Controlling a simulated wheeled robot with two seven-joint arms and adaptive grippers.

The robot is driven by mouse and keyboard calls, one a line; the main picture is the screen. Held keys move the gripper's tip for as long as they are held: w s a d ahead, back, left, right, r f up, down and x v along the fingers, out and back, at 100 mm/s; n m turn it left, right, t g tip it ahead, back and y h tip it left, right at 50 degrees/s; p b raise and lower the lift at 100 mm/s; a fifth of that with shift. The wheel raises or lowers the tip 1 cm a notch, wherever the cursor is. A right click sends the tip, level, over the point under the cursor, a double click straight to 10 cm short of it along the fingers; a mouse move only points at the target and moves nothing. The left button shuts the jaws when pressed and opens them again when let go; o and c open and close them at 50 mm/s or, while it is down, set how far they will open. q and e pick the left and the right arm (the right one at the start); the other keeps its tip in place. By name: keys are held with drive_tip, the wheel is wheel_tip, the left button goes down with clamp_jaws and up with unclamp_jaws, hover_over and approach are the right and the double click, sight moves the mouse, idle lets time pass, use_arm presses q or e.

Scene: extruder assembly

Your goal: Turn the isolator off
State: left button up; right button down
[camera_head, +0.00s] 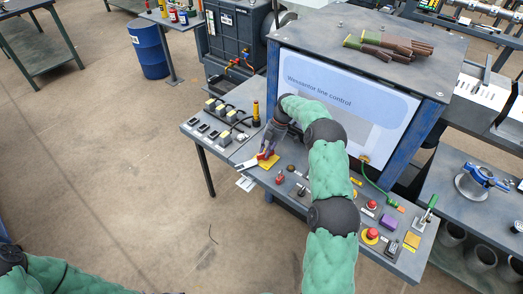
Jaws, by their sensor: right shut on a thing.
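The isolator (267,161), a red handle on a yellow plate, sits near the front left edge of the control desk (236,170). My right gripper (267,149) points down at it from above and is shut on its red handle. The fingers cover part of the handle, so its exact angle is hard to tell. My left arm shows only at the lower left, and its gripper is out of view.
Right of the isolator are several small knobs and switches, partly behind my right arm. Black cables and sockets (220,111) lie at the desk's left.

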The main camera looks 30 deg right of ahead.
drive_tip(key=shift+n+g, duration=0.4)
drive_tip(key=shift+n, duration=0.6)
drive_tip(key=c, duration=1.1)
unclamp_jaws()
drive_tip(key=shift+v, duration=3.75)
